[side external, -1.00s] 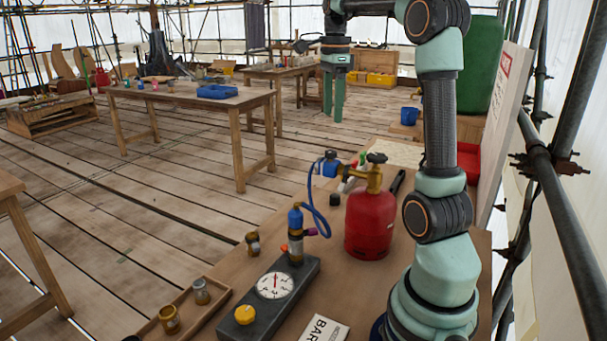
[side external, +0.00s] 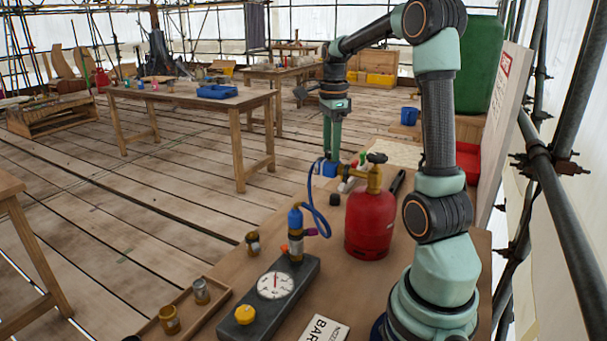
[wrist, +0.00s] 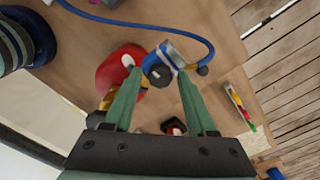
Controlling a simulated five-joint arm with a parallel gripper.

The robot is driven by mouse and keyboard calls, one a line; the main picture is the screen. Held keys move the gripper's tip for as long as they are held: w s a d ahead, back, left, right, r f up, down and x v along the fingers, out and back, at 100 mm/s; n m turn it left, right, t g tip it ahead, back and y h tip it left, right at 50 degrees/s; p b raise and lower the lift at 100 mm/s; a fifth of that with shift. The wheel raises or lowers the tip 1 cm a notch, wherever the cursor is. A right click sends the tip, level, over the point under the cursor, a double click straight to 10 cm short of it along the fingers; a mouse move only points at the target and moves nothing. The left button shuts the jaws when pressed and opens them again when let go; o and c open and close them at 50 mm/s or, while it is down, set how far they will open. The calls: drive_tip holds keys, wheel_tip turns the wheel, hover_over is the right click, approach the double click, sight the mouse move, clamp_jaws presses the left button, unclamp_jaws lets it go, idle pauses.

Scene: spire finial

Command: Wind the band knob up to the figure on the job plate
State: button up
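A blue regulator (side external: 330,169) sits on the brass valve of a red gas cylinder (side external: 370,224). My gripper (side external: 331,157) is just above the regulator in the side view. In the wrist view its green fingers (wrist: 159,80) are open, with the knob seen between their tips; contact cannot be told. A dark block carries a white dial (side external: 275,285) and a yellow knob (side external: 245,314). A white plate (side external: 324,330) marked "BAR" is cut off at the bottom edge.
A blue hose (side external: 311,207) loops from the regulator to a blue-topped torch (side external: 295,222) on the block.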

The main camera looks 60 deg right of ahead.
clamp_jaws()
drive_tip(key=shift+n, duration=0.3)
